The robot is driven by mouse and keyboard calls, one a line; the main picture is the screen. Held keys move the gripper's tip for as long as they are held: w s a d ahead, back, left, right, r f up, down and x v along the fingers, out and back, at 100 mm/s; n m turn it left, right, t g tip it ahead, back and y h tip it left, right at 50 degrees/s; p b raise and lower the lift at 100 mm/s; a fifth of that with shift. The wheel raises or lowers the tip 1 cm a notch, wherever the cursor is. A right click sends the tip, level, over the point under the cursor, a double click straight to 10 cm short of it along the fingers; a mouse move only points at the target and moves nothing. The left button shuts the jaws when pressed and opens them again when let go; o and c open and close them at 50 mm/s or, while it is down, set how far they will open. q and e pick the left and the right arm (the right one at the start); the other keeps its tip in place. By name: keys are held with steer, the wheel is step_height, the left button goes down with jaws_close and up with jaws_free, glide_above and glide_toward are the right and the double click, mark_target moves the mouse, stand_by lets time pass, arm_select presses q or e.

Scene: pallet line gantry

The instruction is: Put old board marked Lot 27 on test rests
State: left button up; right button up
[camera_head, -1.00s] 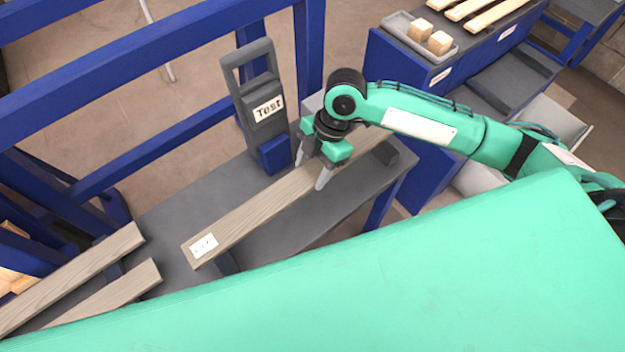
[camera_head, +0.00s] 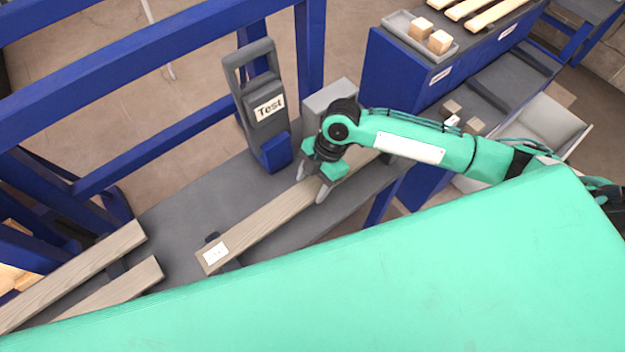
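A long grey-brown board (camera_head: 265,222) with a white label (camera_head: 215,253) at its near left end lies along the grey bench beside the tester marked Test (camera_head: 264,110). The label's writing is too small to read. A dark rest (camera_head: 212,238) shows at the edges of the board's left end, under it; I see no clear gap. The other rest is hidden. My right gripper (camera_head: 312,186) has its fingers on both sides of the board near mid-length and appears shut on it. The board's far end is partly hidden behind my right arm. My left gripper is out of view.
Two more boards (camera_head: 75,273) lie at the lower left. Blue frame posts and rails stand behind the bench. A light grey box (camera_head: 330,97) is beside the tester. At the upper right, a blue cabinet (camera_head: 400,75) carries a tray of wooden blocks (camera_head: 420,35) and pale boards.

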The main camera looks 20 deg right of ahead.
steer(key=o, duration=0.3)
steer(key=shift+r, duration=0.2)
steer(key=b+v, duration=0.2)
steer(key=v, duration=1)
